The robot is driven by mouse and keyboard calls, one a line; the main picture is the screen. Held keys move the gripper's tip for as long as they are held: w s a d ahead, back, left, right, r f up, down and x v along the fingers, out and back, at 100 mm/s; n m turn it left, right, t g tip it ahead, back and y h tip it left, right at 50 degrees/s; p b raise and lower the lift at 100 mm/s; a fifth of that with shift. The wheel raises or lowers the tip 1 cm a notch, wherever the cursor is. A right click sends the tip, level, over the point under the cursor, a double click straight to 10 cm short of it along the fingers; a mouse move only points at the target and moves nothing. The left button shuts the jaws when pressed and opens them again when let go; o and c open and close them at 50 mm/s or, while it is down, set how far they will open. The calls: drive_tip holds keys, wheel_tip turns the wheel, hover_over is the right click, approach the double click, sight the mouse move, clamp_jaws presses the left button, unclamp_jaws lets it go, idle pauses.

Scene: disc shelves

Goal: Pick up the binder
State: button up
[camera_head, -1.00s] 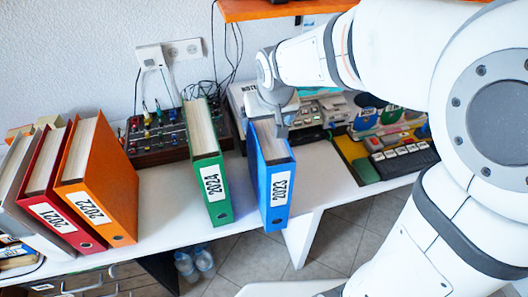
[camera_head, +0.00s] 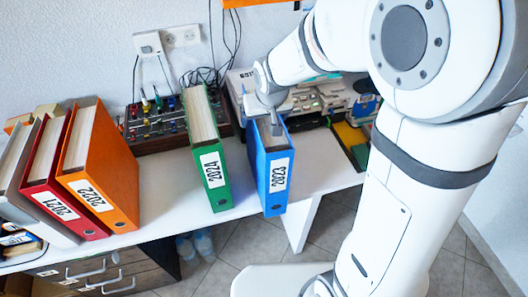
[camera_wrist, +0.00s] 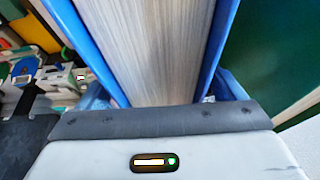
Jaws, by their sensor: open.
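A blue binder labelled 2023 (camera_head: 278,178) stands upright on the white table, spine toward me. My gripper (camera_head: 273,124) is at its top edge, pointing down. In the wrist view the blue binder (camera_wrist: 222,40) shows its page edges between two blue covers, with my open gripper (camera_wrist: 155,105) around its top, one finger to each side. The finger ends are mostly hidden. A green binder labelled 2024 (camera_head: 213,175) stands just left of it. An orange binder labelled 2022 (camera_head: 112,185) and a red binder labelled 2021 (camera_head: 60,208) lean farther left.
A grey binder (camera_head: 15,190) leans at the far left. A device with knobs and cables (camera_head: 150,130) stands behind, by the wall. Other electronics (camera_head: 330,95) lie behind the blue binder. An orange shelf edge (camera_head: 245,3) is above. Bare table (camera_head: 165,190) lies between the orange and green binders.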

drive_tip(key=shift+f, duration=0.2)
idle(0.5)
clamp_jaws()
idle(0.8)
